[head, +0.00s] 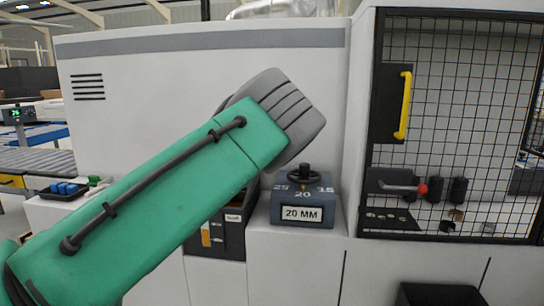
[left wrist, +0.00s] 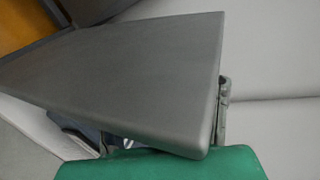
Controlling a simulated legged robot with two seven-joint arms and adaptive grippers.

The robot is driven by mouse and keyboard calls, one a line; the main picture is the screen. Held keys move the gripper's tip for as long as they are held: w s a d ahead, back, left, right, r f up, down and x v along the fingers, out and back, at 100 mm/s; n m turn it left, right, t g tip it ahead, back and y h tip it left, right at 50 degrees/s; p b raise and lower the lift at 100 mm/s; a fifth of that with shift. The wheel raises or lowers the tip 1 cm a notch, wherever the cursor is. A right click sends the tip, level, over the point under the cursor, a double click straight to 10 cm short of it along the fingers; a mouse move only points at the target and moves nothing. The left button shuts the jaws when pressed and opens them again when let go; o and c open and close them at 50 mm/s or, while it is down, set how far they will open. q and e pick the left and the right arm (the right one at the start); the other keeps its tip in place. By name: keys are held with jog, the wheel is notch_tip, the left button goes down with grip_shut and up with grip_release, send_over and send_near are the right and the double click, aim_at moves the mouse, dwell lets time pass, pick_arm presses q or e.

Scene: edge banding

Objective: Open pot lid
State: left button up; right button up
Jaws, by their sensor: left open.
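No pot or lid can be made out in either view. My left arm, green with a grey end, crosses the head view from the lower left and hides part of the machine front; its gripper is not visible there. In the left wrist view, a broad grey part of my arm covers most of my left gripper (left wrist: 224,98). Only metal bits show at its edges, and the gripper is open with nothing seen in it. My right gripper is not in view.
A mesh door (head: 460,100) with a yellow handle (head: 404,105) is at the right. A red-knobbed lever (head: 421,189) shows behind the mesh. A black tray (head: 62,189) lies left.

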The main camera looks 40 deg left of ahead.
pick_arm(q)
jog(key=shift+d, duration=0.1)
jog(key=v, duration=0.7)
jog(key=shift+d, duration=0.15)
jog(key=shift+s, duration=0.1)
jog(key=shift+a+f, duration=0.15)
jog(key=shift+a, duration=0.15)
